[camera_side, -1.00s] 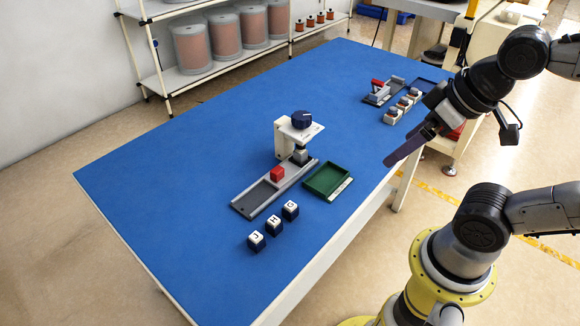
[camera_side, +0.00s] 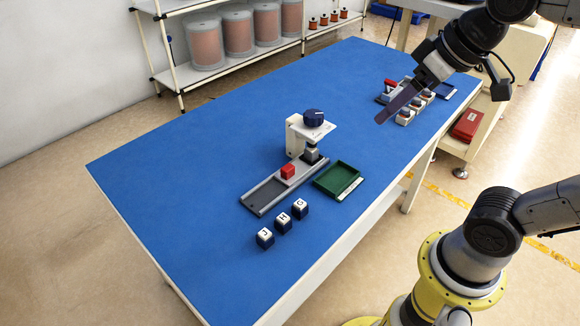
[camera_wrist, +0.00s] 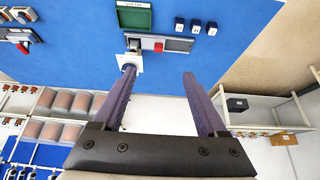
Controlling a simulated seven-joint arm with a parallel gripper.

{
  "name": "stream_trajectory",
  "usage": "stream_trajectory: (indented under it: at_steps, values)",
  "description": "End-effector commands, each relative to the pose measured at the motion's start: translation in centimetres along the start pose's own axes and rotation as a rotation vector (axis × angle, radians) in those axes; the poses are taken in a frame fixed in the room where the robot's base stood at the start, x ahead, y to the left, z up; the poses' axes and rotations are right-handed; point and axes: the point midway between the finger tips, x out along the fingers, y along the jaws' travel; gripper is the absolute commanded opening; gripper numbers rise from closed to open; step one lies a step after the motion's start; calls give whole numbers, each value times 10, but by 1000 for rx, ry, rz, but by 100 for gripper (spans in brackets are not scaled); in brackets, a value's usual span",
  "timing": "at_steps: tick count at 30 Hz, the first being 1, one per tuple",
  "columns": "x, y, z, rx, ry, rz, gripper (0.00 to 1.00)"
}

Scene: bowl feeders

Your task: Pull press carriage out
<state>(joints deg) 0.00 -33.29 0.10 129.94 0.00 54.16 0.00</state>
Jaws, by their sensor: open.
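The press (camera_side: 312,128) stands on the blue table, with a white frame and a dark blue knob on top. Its carriage, a grey slide with a red block (camera_side: 288,171), sits in a grey rail (camera_side: 264,196) and reaches under the press head. In the wrist view the red block (camera_wrist: 159,47) shows on the rail beyond the fingers. My gripper (camera_side: 381,120) is up and to the right of the press, above the table and apart from everything. In the wrist view its two purple fingers (camera_wrist: 159,72) are spread with nothing between them.
A green tray (camera_side: 320,185) lies right of the rail. Dark blue lettered cubes (camera_side: 283,222) stand in front of it. A second fixture with a red handle (camera_side: 390,84) and several small parts are at the back right. The left half of the table is clear.

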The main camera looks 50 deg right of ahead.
Motion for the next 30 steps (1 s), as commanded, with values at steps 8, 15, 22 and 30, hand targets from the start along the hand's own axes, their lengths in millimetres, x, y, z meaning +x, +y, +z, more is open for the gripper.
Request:
stream_trajectory:
  at_steps: [8, 15, 22, 30]
  values:
    - [41, 0, -89, 0, -113, 0, 75]
    - [113, 0, -142, 0, -234, 0, 75]
    - [202, 0, -162, 0, -368, 0, 75]
    - [269, 0, -143, 0, -492, 0, 75]
